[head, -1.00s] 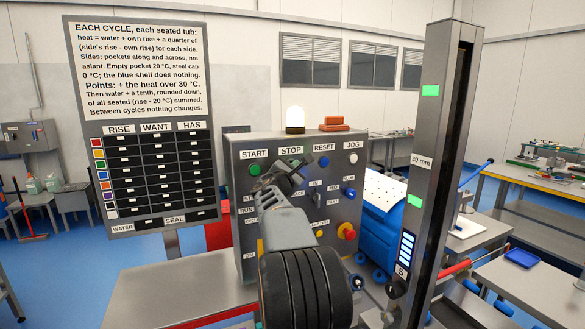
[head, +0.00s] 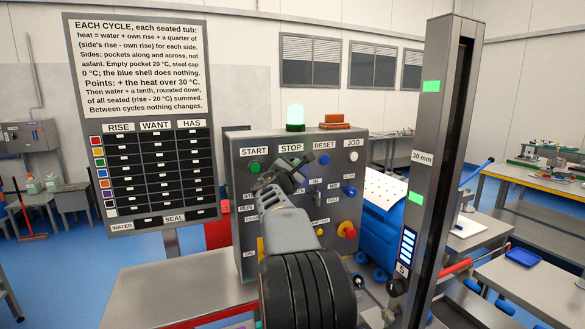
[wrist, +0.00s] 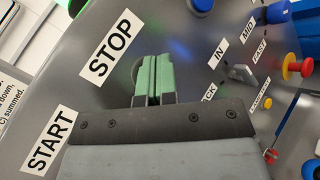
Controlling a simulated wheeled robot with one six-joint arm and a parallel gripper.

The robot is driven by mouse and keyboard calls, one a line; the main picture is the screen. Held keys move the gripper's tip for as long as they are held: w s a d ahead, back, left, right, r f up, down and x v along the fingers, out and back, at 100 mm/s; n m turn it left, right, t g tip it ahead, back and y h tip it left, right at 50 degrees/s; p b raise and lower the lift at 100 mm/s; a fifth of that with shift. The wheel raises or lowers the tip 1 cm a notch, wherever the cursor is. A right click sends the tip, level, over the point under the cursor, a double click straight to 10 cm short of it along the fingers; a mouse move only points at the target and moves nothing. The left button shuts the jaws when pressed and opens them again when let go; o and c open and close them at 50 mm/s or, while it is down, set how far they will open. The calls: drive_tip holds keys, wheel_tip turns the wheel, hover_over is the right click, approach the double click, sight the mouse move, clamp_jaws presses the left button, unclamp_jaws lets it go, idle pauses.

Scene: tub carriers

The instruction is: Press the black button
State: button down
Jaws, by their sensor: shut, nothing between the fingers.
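The black button sits under the STOP label (head: 290,148) on the grey control box (head: 245,235). My gripper covers most of it. In the wrist view a dark round edge of the black button (wrist: 136,71) shows just left of the fingertips. My gripper (wrist: 153,76) is shut and empty, its two green finger pads together in front of the button. I cannot tell whether they touch it. In the head view my gripper (head: 287,172) reaches the upper part of the panel.
The green START button (head: 254,168) is left of my gripper, the blue RESET button (head: 323,160) and white JOG button (head: 353,157) right. A red knob (head: 347,230) is lower right. A lit green lamp (head: 296,118) tops the box. A dark post (head: 440,150) stands right.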

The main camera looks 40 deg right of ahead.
drive_tip(key=s+a+b, duration=0.2)
drive_tip(key=s+b, duration=0.2)
drive_tip(key=s, duration=0.1)
drive_tip(key=shift+s, duration=0.35)
idle(0.3)
drive_tip(key=shift+a, duration=0.1)
idle(0.8)
